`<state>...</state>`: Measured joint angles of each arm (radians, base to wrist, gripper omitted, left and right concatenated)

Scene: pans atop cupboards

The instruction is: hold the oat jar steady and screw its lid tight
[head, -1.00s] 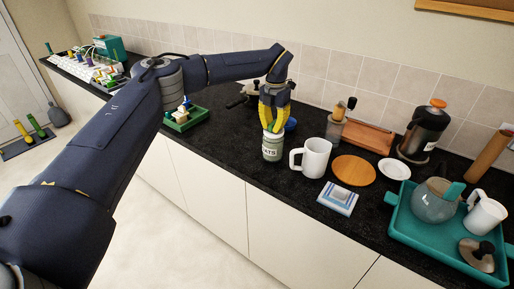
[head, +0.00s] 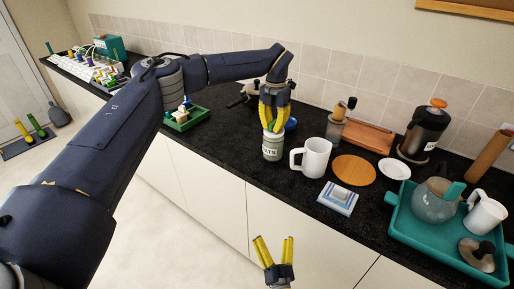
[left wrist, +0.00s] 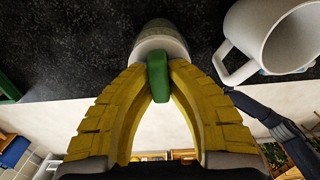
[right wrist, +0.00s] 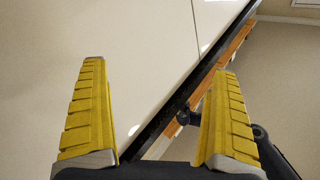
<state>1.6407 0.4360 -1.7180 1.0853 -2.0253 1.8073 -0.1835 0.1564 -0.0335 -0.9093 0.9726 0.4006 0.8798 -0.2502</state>
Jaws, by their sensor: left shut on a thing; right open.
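The oat jar (head: 272,149) stands upright near the counter's front edge, its label partly readable as "ATS". Its pale lid shows at its top in the left wrist view (left wrist: 146,48), with a green bar-shaped grip (left wrist: 158,76) on it. My left gripper (head: 272,128) points down from above and is shut on this green grip; the fingers hide part of the lid. Whether the lid sits level cannot be told. My right gripper (head: 274,239) is open and empty, in front of the cupboards and below the counter's edge, apart from the jar. The jar does not show in the right wrist view.
A white mug (head: 316,158) stands close to the right of the jar. A blue round thing (head: 291,125) is behind it. A green tray (head: 199,118) is left.

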